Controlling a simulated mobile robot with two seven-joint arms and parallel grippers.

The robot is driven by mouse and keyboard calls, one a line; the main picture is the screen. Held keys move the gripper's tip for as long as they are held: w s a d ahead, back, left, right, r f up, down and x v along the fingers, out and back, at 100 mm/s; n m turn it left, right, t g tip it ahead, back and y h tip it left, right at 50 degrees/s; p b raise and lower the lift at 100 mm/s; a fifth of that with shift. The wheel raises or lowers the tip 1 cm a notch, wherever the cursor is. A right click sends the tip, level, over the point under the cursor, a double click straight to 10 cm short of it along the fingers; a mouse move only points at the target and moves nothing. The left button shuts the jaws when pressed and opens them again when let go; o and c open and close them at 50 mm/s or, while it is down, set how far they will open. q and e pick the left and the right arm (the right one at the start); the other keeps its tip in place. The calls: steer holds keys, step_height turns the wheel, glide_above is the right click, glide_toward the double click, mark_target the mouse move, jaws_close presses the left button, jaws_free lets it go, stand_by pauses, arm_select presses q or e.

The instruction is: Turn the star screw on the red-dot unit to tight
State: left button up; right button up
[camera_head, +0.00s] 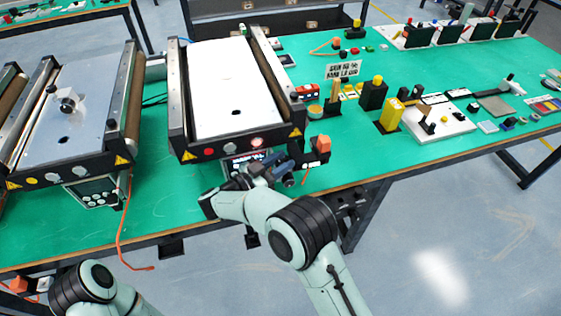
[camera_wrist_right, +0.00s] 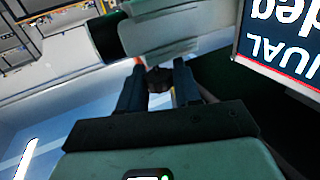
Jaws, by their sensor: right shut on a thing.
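The conveyor with a red dot (camera_head: 208,152) on its front panel stands in the middle of the head view, with a white belt (camera_head: 228,90). My right gripper (camera_head: 290,164) is at that unit's front right corner, just below the panel. In the right wrist view the gripper (camera_wrist_right: 158,82) is shut on a small dark knob-like piece (camera_wrist_right: 159,76), probably the star screw. The fingers hide most of it, so its angle and tightness cannot be told. My left arm shows at the bottom left, but its gripper is out of view.
An orange block-like part (camera_head: 320,144) is close to the right of my gripper. Another conveyor (camera_head: 72,110) with a grey belt stands at the left. An orange cable (camera_head: 124,235) hangs over the table's front edge. Tools and blocks stand on the green table (camera_head: 345,165) to the right.

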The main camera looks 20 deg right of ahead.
steer(key=o, duration=0.7)
steer(key=v, duration=1.3)
steer(key=shift+a+b, duration=0.2)
steer(key=shift+b, duration=0.15)
steer(key=shift+s, duration=0.1)
